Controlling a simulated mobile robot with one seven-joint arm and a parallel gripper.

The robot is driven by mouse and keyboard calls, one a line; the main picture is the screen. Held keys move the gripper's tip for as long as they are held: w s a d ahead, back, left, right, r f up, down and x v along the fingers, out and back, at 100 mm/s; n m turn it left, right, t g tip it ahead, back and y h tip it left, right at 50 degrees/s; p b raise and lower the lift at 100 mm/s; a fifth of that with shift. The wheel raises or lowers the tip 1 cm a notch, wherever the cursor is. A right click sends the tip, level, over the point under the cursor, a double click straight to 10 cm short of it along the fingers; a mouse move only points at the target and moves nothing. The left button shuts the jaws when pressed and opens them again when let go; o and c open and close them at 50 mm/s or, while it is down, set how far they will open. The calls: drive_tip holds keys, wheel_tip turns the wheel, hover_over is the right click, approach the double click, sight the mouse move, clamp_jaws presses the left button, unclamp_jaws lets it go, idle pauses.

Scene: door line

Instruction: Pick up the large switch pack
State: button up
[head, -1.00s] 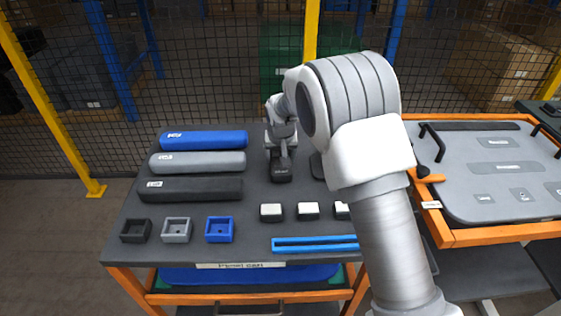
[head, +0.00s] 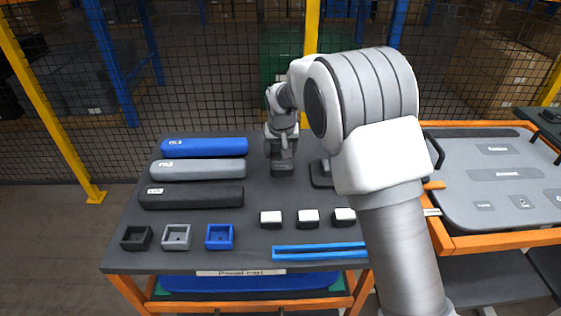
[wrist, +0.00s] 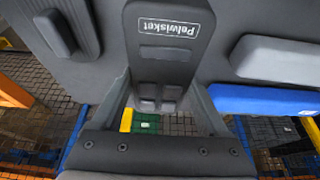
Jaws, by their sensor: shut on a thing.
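The large switch pack (wrist: 170,55) is a dark grey block with a white printed label and small square buttons at its near end in the wrist view. In the head view, the pack (head: 282,168) is at the back middle of the grey cart top (head: 190,258). My gripper (head: 283,150) points down over it and is shut on it. In the wrist view, my gripper's fingers (wrist: 165,105) stand on either side of the button end. I cannot tell whether the pack is clear of the surface.
A dark block on a base (head: 321,174) stands just right of the pack, partly behind my arm. Blue (head: 205,147), light grey (head: 200,169) and black (head: 192,196) long bars lie left. Small boxes, white-topped blocks and a blue rail (head: 318,250) are in front. Mesh fence stands behind.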

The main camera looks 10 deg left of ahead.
drive_tip(key=w+d+r, duration=0.5)
drive_tip(key=d+r, duration=0.1)
drive_tip(key=d, duration=0.4)
drive_tip(key=shift+d+r, duration=0.25)
drive_tip(key=shift+r, duration=0.05)
drive_tip(key=o, duration=0.8)
drive_tip(key=c, duration=0.8)
drive_tip(key=shift+c, duration=0.2)
